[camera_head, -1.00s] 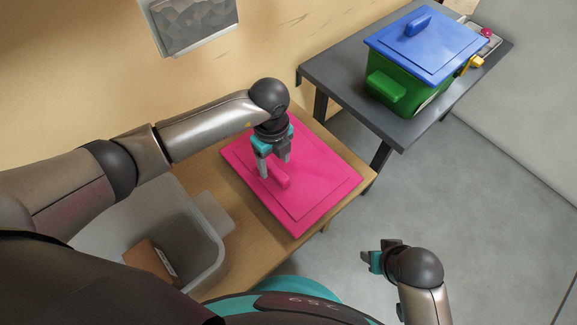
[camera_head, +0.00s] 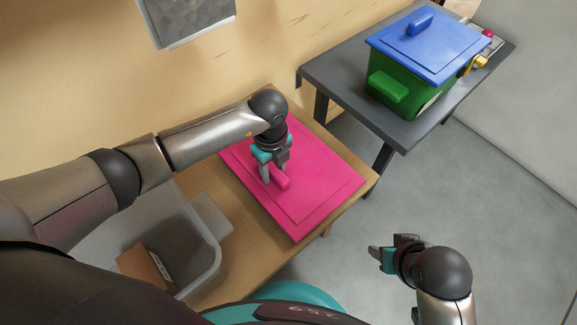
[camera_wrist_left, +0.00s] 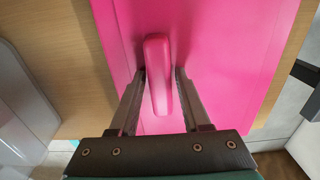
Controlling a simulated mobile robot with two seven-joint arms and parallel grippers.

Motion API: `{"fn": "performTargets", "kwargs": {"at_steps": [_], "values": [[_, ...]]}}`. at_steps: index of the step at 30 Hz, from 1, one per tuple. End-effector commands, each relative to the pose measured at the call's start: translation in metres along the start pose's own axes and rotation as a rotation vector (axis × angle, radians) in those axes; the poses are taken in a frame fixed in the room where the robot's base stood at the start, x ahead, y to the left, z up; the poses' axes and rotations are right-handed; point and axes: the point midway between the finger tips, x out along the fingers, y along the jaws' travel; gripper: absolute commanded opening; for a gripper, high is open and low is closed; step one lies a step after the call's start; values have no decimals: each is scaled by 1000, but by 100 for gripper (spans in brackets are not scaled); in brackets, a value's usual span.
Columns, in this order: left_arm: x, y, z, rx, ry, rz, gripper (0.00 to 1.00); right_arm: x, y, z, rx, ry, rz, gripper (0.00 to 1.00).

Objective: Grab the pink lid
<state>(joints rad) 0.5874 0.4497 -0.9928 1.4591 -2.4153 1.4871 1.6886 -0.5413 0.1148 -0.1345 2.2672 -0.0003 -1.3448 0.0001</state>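The pink lid (camera_head: 315,190) lies flat on the wooden table, and its raised handle (camera_head: 281,179) is near its middle. My left gripper (camera_head: 274,178) is over the lid with its fingers pointing down at the handle. In the left wrist view the handle (camera_wrist_left: 157,75) runs between the two open fingers (camera_wrist_left: 157,95), with a gap visible on each side. The pink lid (camera_wrist_left: 215,60) fills most of that view. My right gripper (camera_head: 384,256) is at the lower right, over the floor, away from the lid; its finger opening is unclear.
A grey bin (camera_head: 210,262) holding a brown box (camera_head: 147,267) is on the wooden table (camera_head: 240,250), left of the lid. A dark table (camera_head: 335,75) at the back right bears a green box (camera_head: 385,88) with a blue lid (camera_head: 440,48). Grey floor lies open to the right.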

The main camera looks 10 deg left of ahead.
Motion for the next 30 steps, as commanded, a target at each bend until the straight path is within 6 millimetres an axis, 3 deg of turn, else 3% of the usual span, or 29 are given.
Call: {"fn": "performTargets", "kwargs": {"at_steps": [1,12,30], "values": [[0,0,0,0,0,0,40,0,0,0,0,0,0,50],[0,0,0,0,0,0,0,0,0,0,0,0,0,50],[-2,0,0,0,0,-2,0,0,0,0,0,0,-1,50]]}}
